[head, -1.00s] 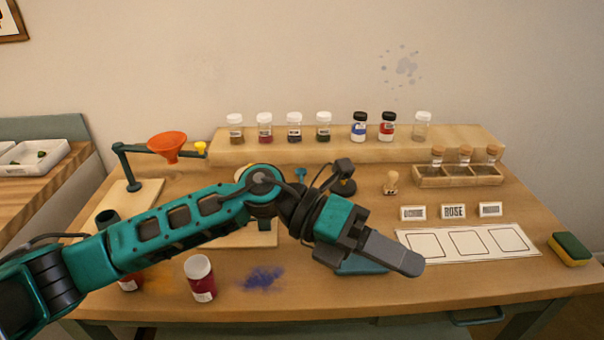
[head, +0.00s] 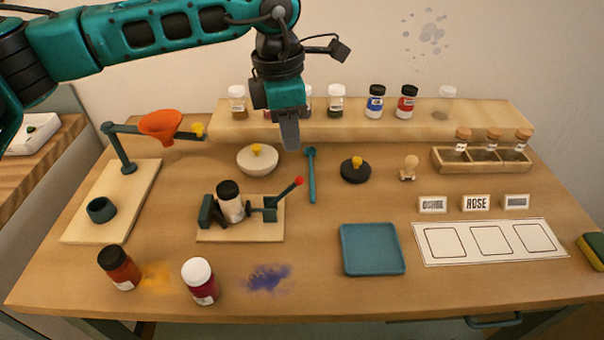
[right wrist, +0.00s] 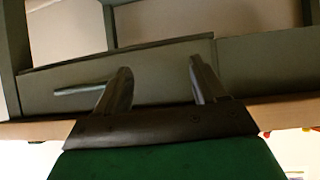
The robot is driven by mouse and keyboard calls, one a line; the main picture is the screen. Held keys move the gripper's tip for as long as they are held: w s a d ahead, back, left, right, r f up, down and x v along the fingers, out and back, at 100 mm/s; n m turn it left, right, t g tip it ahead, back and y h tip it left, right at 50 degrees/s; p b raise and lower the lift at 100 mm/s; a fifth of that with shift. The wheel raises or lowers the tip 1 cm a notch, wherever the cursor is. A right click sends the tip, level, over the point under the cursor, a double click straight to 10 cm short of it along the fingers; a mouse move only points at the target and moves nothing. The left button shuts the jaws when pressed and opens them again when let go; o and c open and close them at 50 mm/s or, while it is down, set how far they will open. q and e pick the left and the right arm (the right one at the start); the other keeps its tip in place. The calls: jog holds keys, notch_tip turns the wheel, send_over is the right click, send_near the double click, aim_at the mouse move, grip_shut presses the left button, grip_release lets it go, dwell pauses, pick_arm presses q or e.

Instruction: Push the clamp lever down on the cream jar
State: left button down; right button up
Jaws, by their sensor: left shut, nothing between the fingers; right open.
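The cream jar (head: 231,206), with a black lid, sits upright in a clamp on a small wooden board (head: 240,236). The clamp lever (head: 287,193) has a red tip and slants up to the right. My left gripper (head: 290,138) is shut and empty, pointing down above and behind the clamp, apart from the lever. My right gripper (right wrist: 160,82) is open and empty in the right wrist view, in front of a grey-green table side; it does not show in the head view.
A white bowl (head: 258,160) and a teal spoon (head: 311,175) lie behind the clamp. An orange funnel (head: 160,126) on a stand is at the left. Two jars (head: 119,268) (head: 200,281) stand in front. A teal tray (head: 372,249) lies to the right.

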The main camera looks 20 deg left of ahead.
aim_at(295, 182)
pick_arm(q)
jog(key=shift+w+d+f+b, duration=0.15)
jog(key=shift+f+b, duration=0.45)
jog(key=shift+f, duration=1.15)
jog(key=shift+s+d+f+b, duration=0.15)
jog(key=shift+f+b, duration=0.45)
jog(key=shift+f, duration=1.15)
jog(key=shift+w, duration=0.1)
notch_tip(295, 182, down, 4)
jog(key=b, duration=0.3)
jog(key=shift+f+b, duration=0.2)
jog(key=shift+b, duration=0.2)
jog(key=shift+r, duration=0.25)
jog(key=a, duration=0.1)
jog(key=s+a+r, duration=0.1)
jog(key=shift+s+a+p, duration=0.15)
jog(key=shift+a+p, duration=0.15)
